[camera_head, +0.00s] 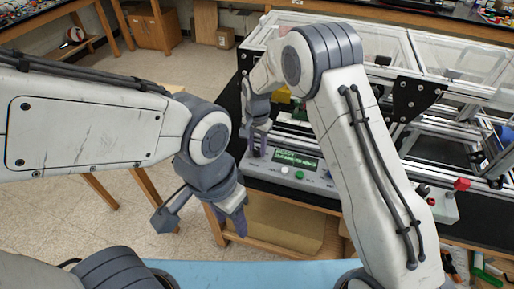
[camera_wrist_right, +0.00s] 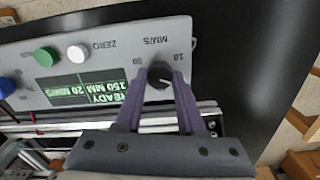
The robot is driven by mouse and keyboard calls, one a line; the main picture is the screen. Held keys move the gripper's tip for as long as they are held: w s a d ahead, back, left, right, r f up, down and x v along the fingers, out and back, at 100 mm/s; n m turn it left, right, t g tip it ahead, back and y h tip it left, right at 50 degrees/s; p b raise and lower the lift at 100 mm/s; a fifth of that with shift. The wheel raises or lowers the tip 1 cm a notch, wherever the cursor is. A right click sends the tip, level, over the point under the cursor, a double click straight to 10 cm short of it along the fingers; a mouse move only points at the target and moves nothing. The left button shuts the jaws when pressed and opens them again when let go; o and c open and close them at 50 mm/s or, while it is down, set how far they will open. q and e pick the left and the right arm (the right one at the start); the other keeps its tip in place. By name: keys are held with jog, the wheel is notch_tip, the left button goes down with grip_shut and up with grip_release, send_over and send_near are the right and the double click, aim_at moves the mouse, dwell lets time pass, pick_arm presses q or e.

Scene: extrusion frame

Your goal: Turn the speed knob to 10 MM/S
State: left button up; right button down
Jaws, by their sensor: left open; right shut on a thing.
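The black speed knob (camera_wrist_right: 160,74) sits on the grey control panel (camera_wrist_right: 115,72), which appears upside down in the right wrist view. Its scale reads MM/S, with 10 and 50 at either side. The green display (camera_wrist_right: 85,88) reads READY, 150 MM, 20 MM/S. My right gripper (camera_wrist_right: 161,82) has its purple fingers shut on the knob. In the head view the right gripper (camera_head: 257,143) is at the left end of the panel (camera_head: 268,172) and the knob is hidden. My left gripper (camera_head: 229,218) is open and empty, below and left of the panel.
White (camera_wrist_right: 77,52), green (camera_wrist_right: 45,56) and blue buttons (camera_wrist_right: 7,85) are on the panel beside the display. An aluminium extrusion frame (camera_head: 440,130) with clear panels stands behind. Open floor lies at the left.

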jog(key=n, duration=0.5)
jog(key=shift+n+b, duration=0.3)
jog(key=n, duration=0.5)
jog(key=shift+r, duration=0.1)
jog(key=shift+n, duration=0.4)
jog(key=shift+w, duration=0.1)
jog(key=c, duration=0.5)
grip_release()
